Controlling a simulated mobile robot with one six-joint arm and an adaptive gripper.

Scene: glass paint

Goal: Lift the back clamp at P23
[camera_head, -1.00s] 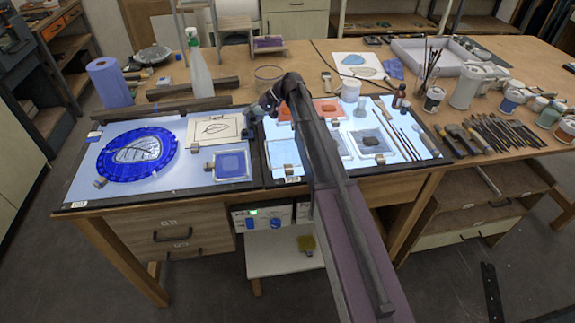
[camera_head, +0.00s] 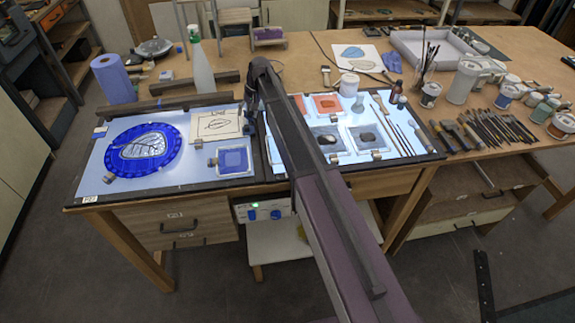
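The left light panel (camera_head: 197,178) carries a blue round glass piece (camera_head: 171,150) with a pale leaf painting. A small label (camera_head: 88,199), too small to read surely, is at the panel's front left corner. A small metal clamp (camera_head: 109,180) sits at the round piece's front left edge. Another small metal piece (camera_head: 197,143) is just right of the round piece. I cannot tell which one is the back clamp. My gripper (camera_head: 250,122) hangs at the panel's back right, beside the line-drawing sheet, apart from both metal pieces. My arm and the view angle hide its fingers.
A blue square glass piece (camera_head: 233,159) lies at the panel's right. Dark bars (camera_head: 190,101) lie along the back, with a spray bottle (camera_head: 200,68) and a blue paper roll (camera_head: 113,80) behind. The right panel (camera_head: 424,146) holds more glass pieces and brushes.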

